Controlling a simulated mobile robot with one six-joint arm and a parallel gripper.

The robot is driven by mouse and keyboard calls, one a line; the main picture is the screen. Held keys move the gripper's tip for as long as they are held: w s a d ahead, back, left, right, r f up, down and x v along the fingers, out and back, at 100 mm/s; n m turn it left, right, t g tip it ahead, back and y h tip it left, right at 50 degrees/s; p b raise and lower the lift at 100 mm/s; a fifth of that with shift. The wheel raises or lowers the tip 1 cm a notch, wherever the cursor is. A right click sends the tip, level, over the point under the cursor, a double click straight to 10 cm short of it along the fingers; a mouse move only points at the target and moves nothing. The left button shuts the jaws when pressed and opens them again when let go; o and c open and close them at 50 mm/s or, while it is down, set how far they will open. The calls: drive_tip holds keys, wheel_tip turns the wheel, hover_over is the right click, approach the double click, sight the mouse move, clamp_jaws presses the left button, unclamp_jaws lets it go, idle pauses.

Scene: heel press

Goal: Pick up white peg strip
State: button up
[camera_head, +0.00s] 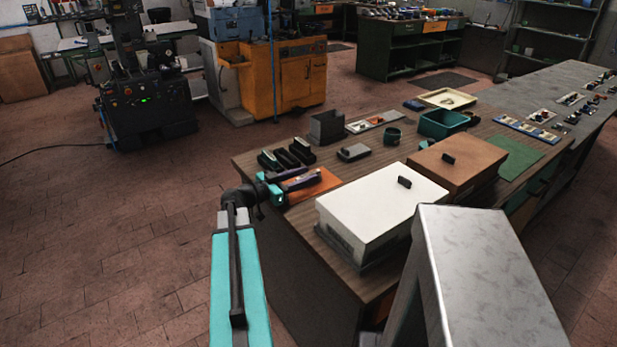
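I cannot single out the white peg strip with certainty. A flat whitish strip with small orange and dark pieces on it (372,121) lies at the back of the wooden table, beside a grey open box. Another small white strip with pieces (541,115) lies on the grey bench further back right. My gripper (279,187) is at the table's left edge, by an orange mat (322,188) and just in front of a dark rack. A long dark purplish thing (305,180) lies at its tip; whether it is held is too small to tell.
A white lidded box (376,211) and a brown lidded box (457,164) fill the table's front. A dark rack (287,157), grey box (326,127), green bin (443,123) and cream tray (447,98) stand behind. A green mat (513,156) is bare.

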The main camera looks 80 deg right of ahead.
drive_tip(key=shift+x, duration=0.8)
clamp_jaws()
